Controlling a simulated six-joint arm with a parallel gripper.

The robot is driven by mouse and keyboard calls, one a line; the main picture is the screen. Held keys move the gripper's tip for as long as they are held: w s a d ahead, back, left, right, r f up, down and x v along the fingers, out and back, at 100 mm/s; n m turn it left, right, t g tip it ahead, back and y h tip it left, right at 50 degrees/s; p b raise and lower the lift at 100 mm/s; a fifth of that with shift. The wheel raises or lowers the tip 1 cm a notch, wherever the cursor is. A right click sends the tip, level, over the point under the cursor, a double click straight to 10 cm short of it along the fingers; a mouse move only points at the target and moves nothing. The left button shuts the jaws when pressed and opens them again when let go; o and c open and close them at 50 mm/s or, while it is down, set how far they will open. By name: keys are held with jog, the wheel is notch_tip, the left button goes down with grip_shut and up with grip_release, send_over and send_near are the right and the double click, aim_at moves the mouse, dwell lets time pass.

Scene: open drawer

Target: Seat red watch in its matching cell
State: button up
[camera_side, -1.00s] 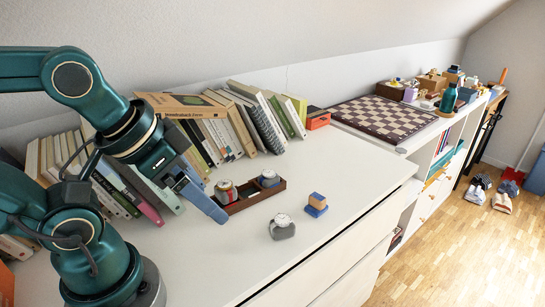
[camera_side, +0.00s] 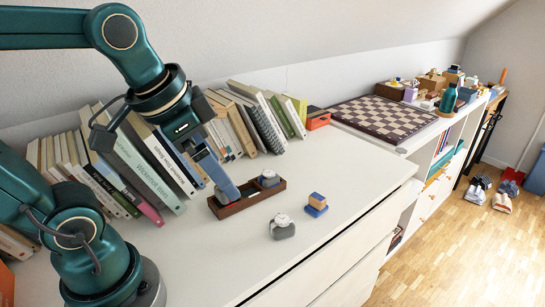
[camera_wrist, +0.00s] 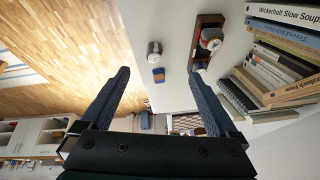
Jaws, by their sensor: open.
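The dark red-brown tray (camera_side: 263,195) stands on the white top in front of the books. The red watch (camera_wrist: 212,38) shows in the wrist view at one end of the tray (camera_wrist: 197,42); I cannot tell how squarely it sits in its cell. In the side view my gripper's finger hides most of it. A blue-grey watch (camera_side: 268,178) is at the tray's other end. A grey watch (camera_side: 282,227) stands loose in front of the tray. My gripper (camera_side: 229,193) is at the tray's left end. In the wrist view its fingers (camera_wrist: 160,73) are wide apart with nothing gripped.
A small blue and orange block (camera_side: 316,205) lies right of the tray. A row of books (camera_side: 140,165) leans behind and left of my gripper. A chessboard (camera_side: 385,117) lies far back right.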

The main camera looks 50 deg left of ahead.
jog(key=w+a+f+g, duration=0.1)
jog(key=w+a+f, duration=0.1)
jog(key=a, duration=0.2)
jog(key=w+a+f+n+g, duration=0.1)
jog(key=w+a+f+g, duration=0.1)
jog(key=w+a+f, duration=0.1)
jog(key=w+a+f+g, duration=0.2)
jog(key=a+f, duration=0.1)
jog(key=a, duration=0.2)
jog(key=shift+w+a+f+n, duration=0.15)
jog(key=shift+w+a+n, duration=0.1)
jog(key=shift+n, duration=0.15)
jog(key=shift+s+a+f, duration=0.1)
jog(key=shift+s+f, duration=0.05)
jog(key=shift+f, duration=2.5)
